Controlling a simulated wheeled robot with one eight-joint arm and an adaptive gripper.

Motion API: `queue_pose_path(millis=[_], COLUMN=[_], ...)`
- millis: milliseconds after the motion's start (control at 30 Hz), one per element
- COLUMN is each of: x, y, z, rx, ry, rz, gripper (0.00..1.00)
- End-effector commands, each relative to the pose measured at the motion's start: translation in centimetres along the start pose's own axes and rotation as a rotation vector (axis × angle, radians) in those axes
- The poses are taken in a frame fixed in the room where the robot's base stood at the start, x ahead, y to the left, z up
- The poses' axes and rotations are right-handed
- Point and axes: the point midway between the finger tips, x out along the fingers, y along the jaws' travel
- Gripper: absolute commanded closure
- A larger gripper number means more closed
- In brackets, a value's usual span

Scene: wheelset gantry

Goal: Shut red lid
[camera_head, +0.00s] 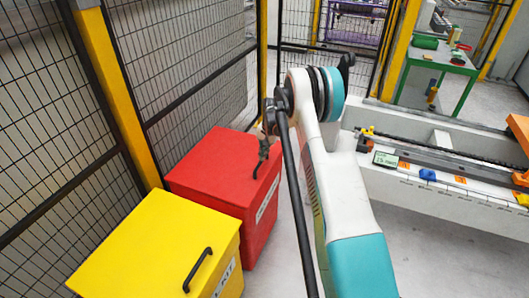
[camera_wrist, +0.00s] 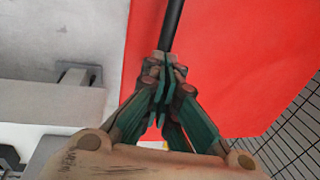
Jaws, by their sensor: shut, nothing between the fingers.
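The red box has a red lid (camera_head: 215,165) that looks flat on top, with no gap visible from here. Its black handle (camera_head: 262,158) is near the right edge. The lid also fills much of the wrist view (camera_wrist: 240,60), where the dark handle bar (camera_wrist: 173,22) runs down to my fingertips. My gripper (camera_wrist: 162,82) is shut and empty, with its tips at or very near the end of that bar. I cannot tell whether they touch. In the head view my gripper is small and partly hidden by my arm, just above the handle.
A yellow box (camera_head: 150,250) with a black handle stands in front of the red one. Mesh fencing with a yellow post (camera_head: 120,95) rises behind and left. A white gantry bench (camera_head: 440,190) stands to the right, with grey floor between.

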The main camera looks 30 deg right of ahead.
Motion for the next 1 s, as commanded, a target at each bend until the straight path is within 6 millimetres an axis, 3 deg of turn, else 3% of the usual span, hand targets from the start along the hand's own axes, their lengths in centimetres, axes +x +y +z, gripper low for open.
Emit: queue_pose_path(millis=[300, 567, 867, 1000], x=[0.2, 3.3, 3.5, 2.7], y=[0.1, 0.9, 1.1, 1.0], z=[0.0, 0.0, 0.1, 0.1], rx=[0.0, 0.0, -0.001, -0.002], ry=[0.0, 0.0, -0.003, -0.001], rz=[0.0, 0.001, 0.006, 0.006], gripper=[1.0, 1.0, 1.0, 1.0])
